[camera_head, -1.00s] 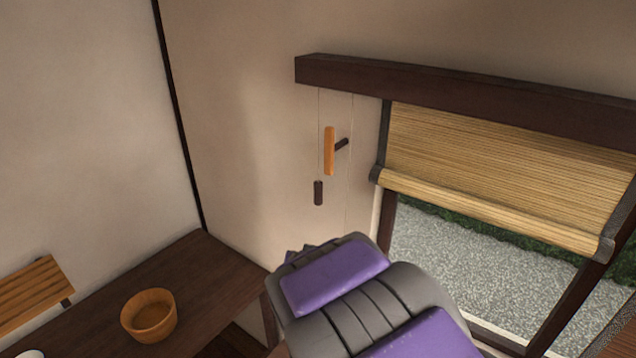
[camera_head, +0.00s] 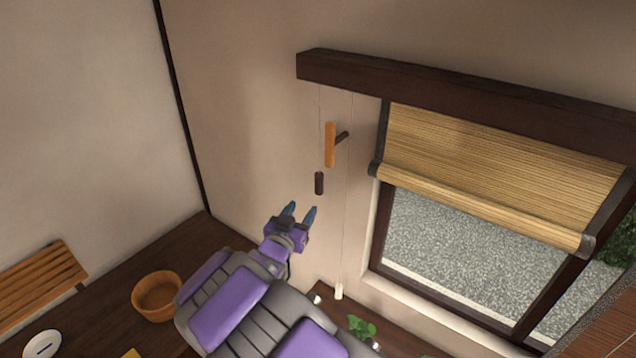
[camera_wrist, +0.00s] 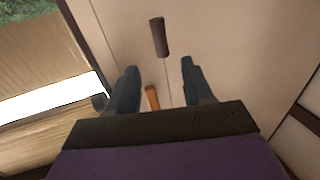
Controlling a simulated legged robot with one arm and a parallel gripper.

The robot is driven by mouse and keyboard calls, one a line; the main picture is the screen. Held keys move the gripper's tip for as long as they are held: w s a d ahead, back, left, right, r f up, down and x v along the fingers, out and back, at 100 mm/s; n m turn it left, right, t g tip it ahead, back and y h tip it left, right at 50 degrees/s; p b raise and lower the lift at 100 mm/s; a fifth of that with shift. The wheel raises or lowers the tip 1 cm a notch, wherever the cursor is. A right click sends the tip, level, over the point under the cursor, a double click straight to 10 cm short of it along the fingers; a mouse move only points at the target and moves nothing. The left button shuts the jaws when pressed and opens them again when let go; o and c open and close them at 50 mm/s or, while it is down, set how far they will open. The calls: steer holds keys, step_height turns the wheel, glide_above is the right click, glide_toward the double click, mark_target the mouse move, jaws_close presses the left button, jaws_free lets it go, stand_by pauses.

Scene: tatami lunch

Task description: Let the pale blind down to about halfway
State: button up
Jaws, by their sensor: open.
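The pale blind (camera_head: 500,165) hangs in the window at right, covering its upper part, with a thicker roll along its bottom edge. Left of it, thin cords hang from the dark headrail (camera_head: 450,88). An orange wooden handle (camera_head: 330,145) sits beside a dark peg on the wall. A dark cord weight (camera_head: 319,183) hangs just below it, and a white pull (camera_head: 339,291) hangs much lower on another cord. My gripper (camera_head: 301,212) is open and empty, below the dark weight and apart from it. The wrist view shows the dark weight (camera_wrist: 159,37) beyond the fingers and the orange handle (camera_wrist: 152,97) between them.
A dark wooden counter (camera_head: 120,295) at lower left holds a round wooden bowl (camera_head: 158,297) and a white lid-like disc (camera_head: 42,344). A slatted wooden rack (camera_head: 40,285) is at the left wall. A green plant (camera_head: 361,327) is low below the window.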

mark_target(317, 186)
steer(key=p+x, duration=0.1)
steer(key=x, duration=1.2)
steer(key=shift+w, duration=0.4)
jaws_close()
